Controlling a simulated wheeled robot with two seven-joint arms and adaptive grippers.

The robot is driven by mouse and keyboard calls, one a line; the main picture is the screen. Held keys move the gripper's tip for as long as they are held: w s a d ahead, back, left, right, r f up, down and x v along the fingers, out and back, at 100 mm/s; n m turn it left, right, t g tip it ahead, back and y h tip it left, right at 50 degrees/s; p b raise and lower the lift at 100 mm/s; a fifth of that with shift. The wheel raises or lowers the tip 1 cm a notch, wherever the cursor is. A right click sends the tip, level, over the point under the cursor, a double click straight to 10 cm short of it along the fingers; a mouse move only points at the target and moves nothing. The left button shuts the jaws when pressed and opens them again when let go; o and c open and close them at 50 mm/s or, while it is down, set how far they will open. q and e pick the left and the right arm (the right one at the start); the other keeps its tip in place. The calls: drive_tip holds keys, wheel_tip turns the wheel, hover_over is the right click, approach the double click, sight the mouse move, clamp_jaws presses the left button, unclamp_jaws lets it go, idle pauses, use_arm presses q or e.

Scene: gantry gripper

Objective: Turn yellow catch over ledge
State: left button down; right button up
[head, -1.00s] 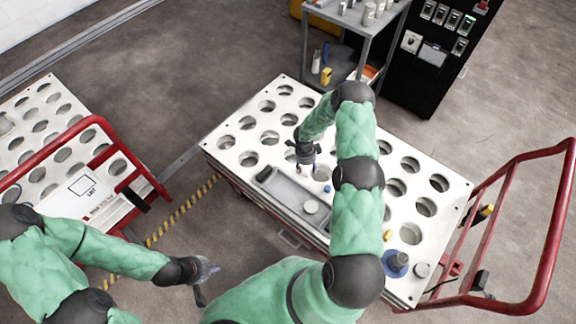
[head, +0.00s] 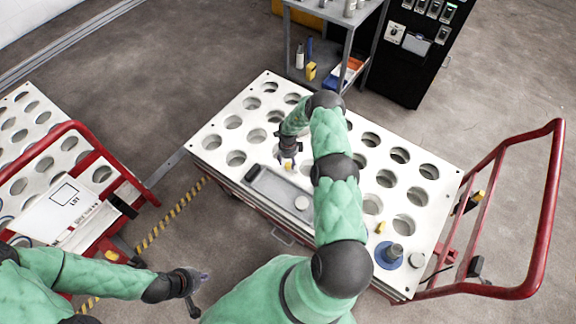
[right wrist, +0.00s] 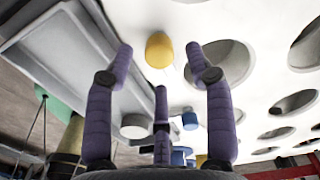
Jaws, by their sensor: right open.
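Several small yellow parts show, and I cannot tell which is the catch. One yellow round piece (right wrist: 159,50) is on the white top in the right wrist view, ahead of my open right gripper (right wrist: 160,62) with its purple fingers apart. In the head view that yellow piece (head: 289,166) shows just below my right gripper (head: 288,155), beside the grey tray. Another yellow piece (head: 380,227) stands by a blue disc. Yellow also shows at the right red handle (head: 476,196) and on the left cart (head: 112,256). My left gripper (head: 196,288) is over the floor, its finger state unclear.
The white cart top (head: 213,140) has many round holes. A grey tray (head: 270,188) holds a pale round piece (head: 301,203). The blue disc (head: 389,256) bears a grey knob. Red rails (head: 545,210) rise at the right. A grey shelf (head: 335,15) stands behind.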

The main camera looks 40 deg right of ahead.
drive_tip(key=shift+f+b, duration=0.3)
drive_tip(key=shift+f, duration=1)
drive_tip(key=shift+c, duration=0.3)
clamp_jaws()
drive_tip(key=m+b, duration=0.1)
drive_tip(key=m, duration=0.2)
drive_tip(key=shift+m, duration=0.4)
drive_tip(key=m, duration=0.4)
drive_tip(key=shift+s+m, duration=0.1)
drive_tip(key=shift+m, duration=0.2)
drive_tip(key=m, duration=0.4)
drive_tip(key=shift+a+m+b, duration=0.1)
drive_tip(key=shift+m+b, duration=0.2)
drive_tip(key=shift+a+f+m, duration=0.1)
drive_tip(key=shift+m, duration=2.4)
